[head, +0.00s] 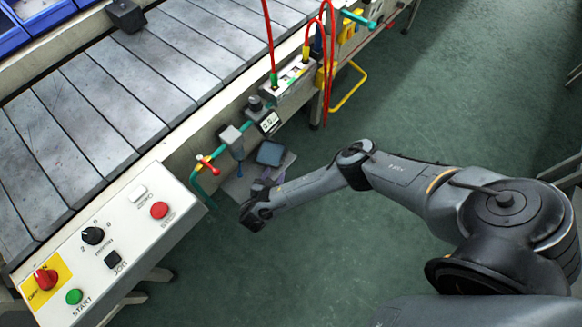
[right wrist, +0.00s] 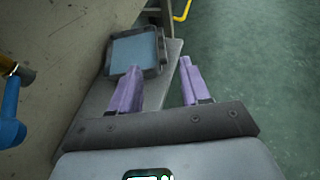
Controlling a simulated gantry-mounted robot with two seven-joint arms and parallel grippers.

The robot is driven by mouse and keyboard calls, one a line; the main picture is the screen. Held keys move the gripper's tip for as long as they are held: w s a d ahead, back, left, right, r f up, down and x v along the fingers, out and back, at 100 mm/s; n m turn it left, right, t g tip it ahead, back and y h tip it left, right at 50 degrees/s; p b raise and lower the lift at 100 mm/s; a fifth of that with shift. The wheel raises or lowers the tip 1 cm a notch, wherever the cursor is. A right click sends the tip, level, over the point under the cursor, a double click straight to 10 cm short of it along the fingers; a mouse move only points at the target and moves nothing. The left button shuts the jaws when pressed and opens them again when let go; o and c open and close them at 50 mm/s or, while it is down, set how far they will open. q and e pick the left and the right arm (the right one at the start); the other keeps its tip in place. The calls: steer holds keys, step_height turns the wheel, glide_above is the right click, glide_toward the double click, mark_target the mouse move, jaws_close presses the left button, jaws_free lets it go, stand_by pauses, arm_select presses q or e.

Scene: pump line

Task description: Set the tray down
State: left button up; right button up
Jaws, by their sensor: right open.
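The tray (head: 270,153) is a small dark-rimmed square with a blue-grey inside. It appears to rest on a grey shelf (head: 240,187) beside the conveyor frame. In the right wrist view the tray (right wrist: 133,53) lies just beyond my fingertips, over the far part of the shelf (right wrist: 98,110). My right gripper (head: 262,184) is open, with nothing held between its purple fingers (right wrist: 160,65). The tray's near right edge shows in line with the gap between them. I cannot tell whether the left finger touches the tray. My left gripper is not in view.
The conveyor (head: 110,85) runs along the left, with a control panel (head: 110,240) at its near end. A teal pipe with a red-handled valve (head: 207,165) and a gauge (head: 269,122) stand close by the tray. Green floor (head: 330,240) is clear to the right.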

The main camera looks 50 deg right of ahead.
steer(key=s+a+r+m+g+y, duration=0.1)
steer(key=s+a+m+g+y, duration=0.15)
steer(key=s+a+y, duration=0.6)
steer(key=s+a+m+g+y, duration=0.1)
steer(key=s+a+m, duration=0.4)
steer(key=a, duration=0.8)
steer(key=s+d+r+m+t+y, duration=0.1)
steer(key=s+d+r+m, duration=0.2)
steer(key=d+r+m, duration=0.3)
steer(key=s+d+r+m+y, duration=0.2)
steer(key=s+d+r+m, duration=0.1)
steer(key=d+r+m, duration=0.4)
steer(key=shift+d+r+t, duration=0.35)
steer(key=shift+d+r, duration=0.55)
steer(key=shift+d, duration=0.3)
